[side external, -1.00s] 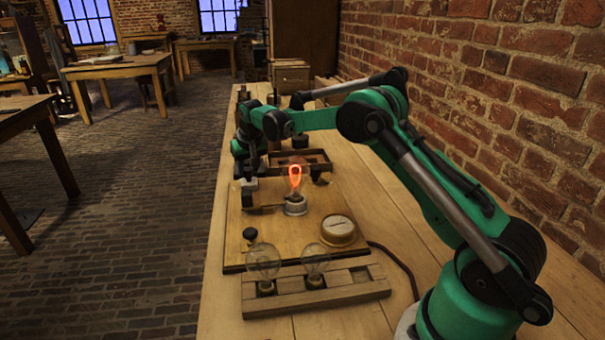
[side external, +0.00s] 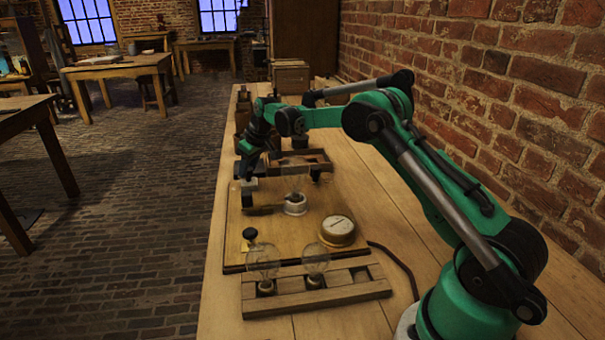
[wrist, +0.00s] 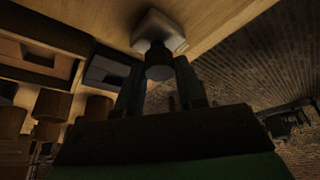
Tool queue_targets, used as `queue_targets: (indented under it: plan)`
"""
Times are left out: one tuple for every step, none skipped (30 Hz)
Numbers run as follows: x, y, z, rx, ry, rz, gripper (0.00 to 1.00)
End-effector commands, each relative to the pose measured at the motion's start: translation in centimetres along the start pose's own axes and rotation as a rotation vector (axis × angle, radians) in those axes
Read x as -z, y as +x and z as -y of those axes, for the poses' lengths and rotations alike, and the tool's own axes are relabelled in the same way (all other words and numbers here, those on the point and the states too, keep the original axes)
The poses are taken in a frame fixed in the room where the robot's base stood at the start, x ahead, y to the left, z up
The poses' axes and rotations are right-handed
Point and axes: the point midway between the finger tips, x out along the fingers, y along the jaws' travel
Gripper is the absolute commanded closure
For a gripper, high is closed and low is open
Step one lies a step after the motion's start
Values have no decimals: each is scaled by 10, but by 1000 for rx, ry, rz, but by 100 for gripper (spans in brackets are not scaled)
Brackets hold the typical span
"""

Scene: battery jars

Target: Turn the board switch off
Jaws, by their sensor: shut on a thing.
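The board switch shows in the wrist view as a pale square base (wrist: 158,27) with a dark round knob (wrist: 158,62). The knob is between the two fingers of my gripper (wrist: 160,82), which is shut on it. In the side view my gripper (side external: 247,168) points down at the far left part of the wooden board (side external: 285,240), and the switch there is small and partly hidden. The lamp holder (side external: 295,207) at the middle of the board is white, and its lamp is dark, with no glow.
A round dial meter (side external: 338,230) and a small black knob (side external: 250,235) sit on the board. Two clear bulbs stand in a wooden rack (side external: 330,293) in front. A wooden tray (side external: 315,161) is behind the board. A dark cable (side external: 400,265) runs off to the right.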

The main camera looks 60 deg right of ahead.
Motion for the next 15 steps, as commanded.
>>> queue_targets:
  plan:
    - [0,0,-1,17,-36,-1,100]
    - [0,0,-1,27,-62,-1,100]
    - [0,0,-1,42,-97,0,100]
    - [0,0,-1,52,-122,0,100]
    - [0,0,-1,62,-148,0,100]
    - [0,0,-1,76,-179,-1,100]
    - [0,0,-1,85,-203,-1,100]
    - [0,0,-1,94,-226,0,100]
    - [0,0,-2,107,-255,-1,100]
    - [0,0,-2,115,-276,-1,100]
    - [0,0,-2,123,-296,-1,100]
    - [0,0,-2,134,-322,0,100]
    - [0,0,-2,142,-339,0,100]
    - [0,0,-2,149,-357,-1,100]
    - [0,0,-2,157,-379,-1,100]
